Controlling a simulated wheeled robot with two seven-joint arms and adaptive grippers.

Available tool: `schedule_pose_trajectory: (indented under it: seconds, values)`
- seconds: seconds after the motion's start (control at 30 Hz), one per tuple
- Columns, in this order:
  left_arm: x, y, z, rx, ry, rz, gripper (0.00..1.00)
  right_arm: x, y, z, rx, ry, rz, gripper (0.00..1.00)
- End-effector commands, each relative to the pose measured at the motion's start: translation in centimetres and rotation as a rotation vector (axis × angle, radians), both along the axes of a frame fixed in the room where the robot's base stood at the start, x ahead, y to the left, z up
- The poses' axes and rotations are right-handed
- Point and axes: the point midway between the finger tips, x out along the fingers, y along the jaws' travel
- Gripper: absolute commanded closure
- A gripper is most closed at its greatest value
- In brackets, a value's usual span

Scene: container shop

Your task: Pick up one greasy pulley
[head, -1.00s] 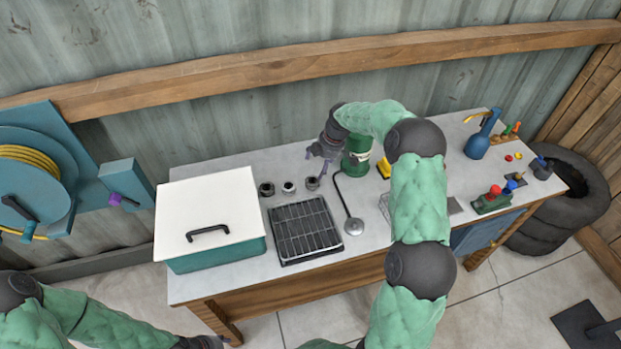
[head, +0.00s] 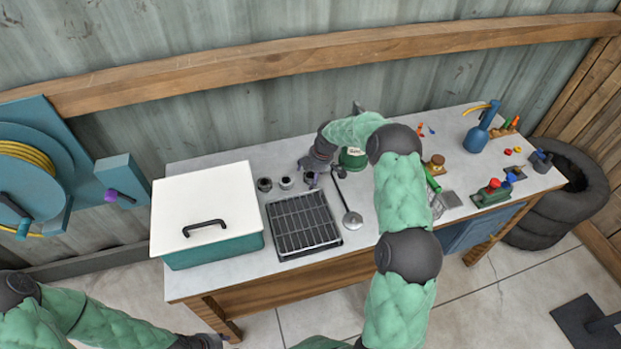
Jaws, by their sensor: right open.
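Three small dark pulleys stand in a row on the workbench behind a black slatted tray: a left pulley (head: 264,185), a middle pulley with a lighter top (head: 286,183) and a right pulley (head: 311,179). I cannot tell from here how greasy each one is. My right gripper (head: 311,167) is open and points down right at the right pulley, partly covering it. I cannot tell whether the fingers touch it. My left gripper (head: 205,342) is at the bottom edge, low in front of the bench, and its fingers are not clear.
The black slatted tray (head: 302,226) lies in front of the pulleys. A teal bin with a white lid (head: 207,200) stands to the left. A green can (head: 352,159) and a ladle-like tool (head: 352,219) are right of my gripper. A blue oil can (head: 477,138) stands farther right.

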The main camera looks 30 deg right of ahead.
Motion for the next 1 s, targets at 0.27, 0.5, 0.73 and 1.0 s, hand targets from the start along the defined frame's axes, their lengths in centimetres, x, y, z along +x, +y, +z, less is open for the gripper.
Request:
schedule_pose_trajectory:
  seconds: [0.27,0.5,0.73,1.0]
  values:
    - [0.0,0.0,0.0,0.000,0.000,0.000,0.60,0.0,0.0,0.1,0.000,0.000,0.000,0.76]
    - [0.0,0.0,0.0,0.000,0.000,0.000,0.60,0.0,0.0,0.1,0.000,0.000,0.000,0.82]
    - [0.0,0.0,0.1,0.000,0.000,0.000,0.60,0.1,0.0,0.7,-0.001,-0.002,0.000,0.82]
    - [0.0,0.0,0.7,0.000,0.000,0.000,0.60,-0.4,-0.1,4.1,-0.002,-0.003,-0.001,0.82]
